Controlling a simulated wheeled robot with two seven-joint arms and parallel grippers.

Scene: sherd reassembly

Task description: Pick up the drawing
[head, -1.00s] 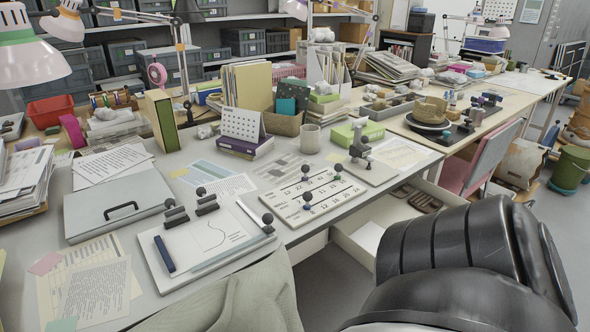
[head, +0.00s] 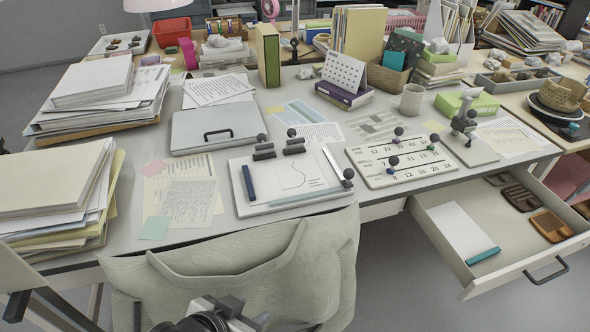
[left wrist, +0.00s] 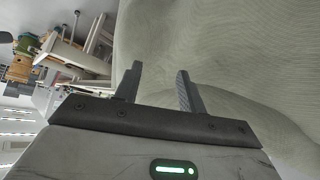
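The drawing (head: 299,172), a pale sheet with a curved line, lies on a white board (head: 250,205) near the table's front edge. A dark blue bar (head: 248,182) lies at its left and a thin pale strip (head: 332,162) at its right. My left gripper (head: 222,306) is low at the bottom of the head view, in front of the chair and well short of the drawing. In the left wrist view its fingers (left wrist: 158,85) are apart with nothing between them, close to pale fabric. My right gripper is out of view.
A chair draped in pale cloth (head: 290,270) stands between my left gripper and the table. An open drawer (head: 490,232) juts out at the right. A grey case (head: 218,128), paper stacks (head: 60,185) and a number board (head: 402,160) surround the drawing's board.

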